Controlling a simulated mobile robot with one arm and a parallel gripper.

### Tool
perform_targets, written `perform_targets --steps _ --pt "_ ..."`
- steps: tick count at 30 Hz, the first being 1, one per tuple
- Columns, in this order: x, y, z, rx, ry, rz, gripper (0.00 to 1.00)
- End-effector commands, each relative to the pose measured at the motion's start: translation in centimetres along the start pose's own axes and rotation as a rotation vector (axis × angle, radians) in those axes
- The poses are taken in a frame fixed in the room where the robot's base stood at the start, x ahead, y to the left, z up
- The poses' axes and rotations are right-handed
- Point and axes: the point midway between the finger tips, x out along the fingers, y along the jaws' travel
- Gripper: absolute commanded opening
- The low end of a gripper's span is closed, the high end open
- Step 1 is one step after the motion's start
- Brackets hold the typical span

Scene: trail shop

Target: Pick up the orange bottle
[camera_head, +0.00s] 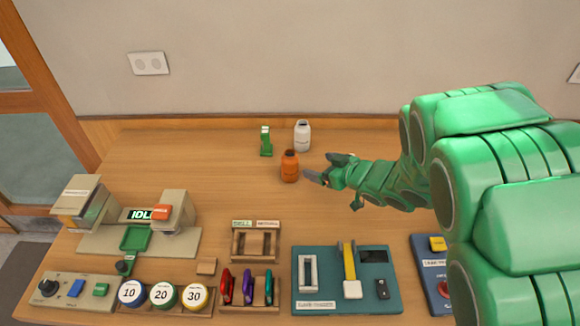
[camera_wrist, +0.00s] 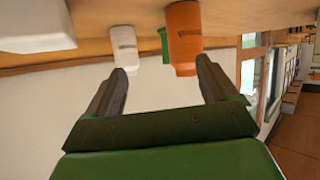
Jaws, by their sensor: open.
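The orange bottle (camera_head: 289,168) stands upright on the wooden counter, with a dark cap. My gripper (camera_head: 326,168) is just to its right, open and empty, with its fingers pointing left toward it. In the wrist view the picture is upside down; the orange bottle (camera_wrist: 183,42) is beyond the fingertips of my gripper (camera_wrist: 161,67), nearer the right finger. It does not appear to be held between the fingers.
A white bottle (camera_head: 302,136) and a green object (camera_head: 266,141) stand behind the orange bottle. The wall is close behind them. Toward the front are a beige machine (camera_head: 183,214), a wooden rack (camera_head: 255,244) and a teal panel (camera_head: 325,292). Counter left of the bottle is clear.

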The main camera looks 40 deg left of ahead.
Motion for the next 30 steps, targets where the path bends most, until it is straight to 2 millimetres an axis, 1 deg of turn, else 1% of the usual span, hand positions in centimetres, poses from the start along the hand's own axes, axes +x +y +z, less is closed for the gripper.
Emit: perform_targets --steps 1,3,7,11,15,23,30 --pt "0.8 -1.1 0.2 0.005 0.014 -0.035 0.86" --pt "1.4 -2.3 0.2 0.009 0.029 -0.071 0.86" --pt "2.0 -3.3 0.2 0.013 0.043 -0.104 0.86" --pt "2.8 -3.5 0.1 0.013 0.046 -0.108 0.86" --pt "4.1 -3.7 0.0 0.012 0.046 -0.109 0.86" --pt "5.4 -3.7 -0.4 0.012 0.047 -0.107 0.86" --pt "8.3 -3.9 -1.2 0.012 0.045 -0.106 0.86"
